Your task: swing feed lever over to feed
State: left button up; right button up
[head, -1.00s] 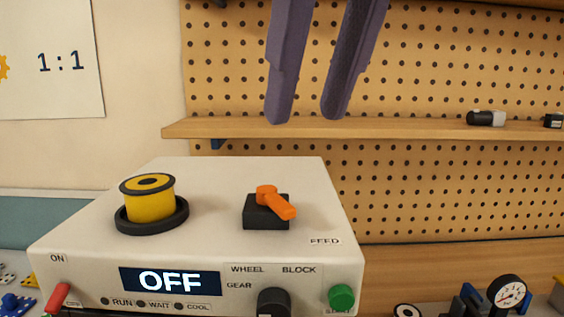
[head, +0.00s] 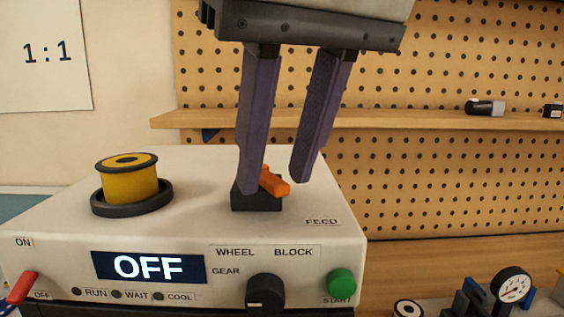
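The orange feed lever (head: 275,184) sits on a black square base (head: 257,203) on top of the white machine (head: 200,176). The lever points toward the front right, toward the FEED label (head: 322,222). My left gripper (head: 274,187) points down from above, its two purple fingers apart. The left finger hides part of the lever and base; the right finger is just right of the lever. I cannot tell whether either finger touches it. My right gripper is not in view.
A yellow spool (head: 130,181) stands on a black holder left of the lever. The front panel has an OFF display (head: 148,267), a black knob (head: 265,291), a green start button (head: 341,283) and a red switch (head: 21,288). A shelf (head: 400,120) runs behind.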

pick_arm(q)
jog(key=shift+r, duration=0.1)
grip_shut()
jog(key=shift+s, duration=0.1)
jog(key=shift+s+a+m+h+p, duration=0.15)
jog(key=shift+a+m+h+p, duration=0.3)
jog(key=shift+m, duration=0.85)
jog(key=shift+s+a+m+h+p, duration=0.1)
jog(key=shift+a+m+h+p, duration=0.45)
jog(key=shift+m, duration=0.95)
jog(key=shift+a, duration=0.15)
